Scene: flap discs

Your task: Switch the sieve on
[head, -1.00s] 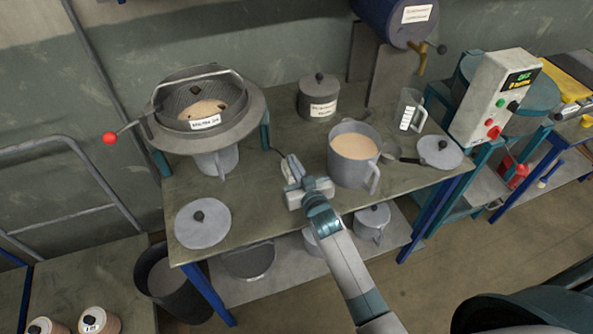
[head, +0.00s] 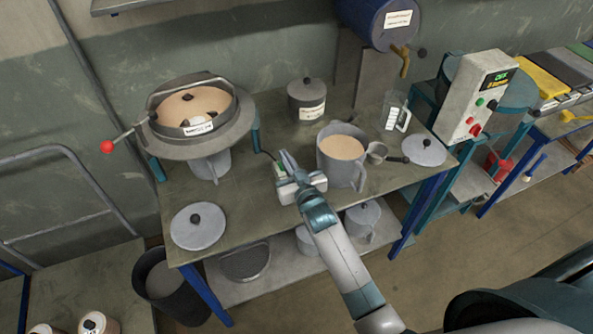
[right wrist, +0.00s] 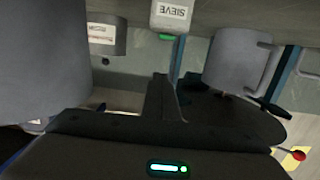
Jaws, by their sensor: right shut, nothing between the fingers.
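A pale switch box (head: 279,169) on the bench is partly hidden by my right gripper (head: 287,158). In the right wrist view the box (right wrist: 172,14) reads SIEVE, upside down, with a green part at its edge. My right gripper (right wrist: 160,88) is shut and empty, close to the box; whether it touches is unclear. My left gripper is not in view.
A jug of beige liquid (head: 328,170) stands just right of my gripper, with a ladle (head: 377,152) beside it. A grey lid (head: 199,228) lies front left, another (head: 424,150) at right. A lidded pot (head: 307,110) stands behind. A control box (head: 470,105) stands beyond the bench's right end.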

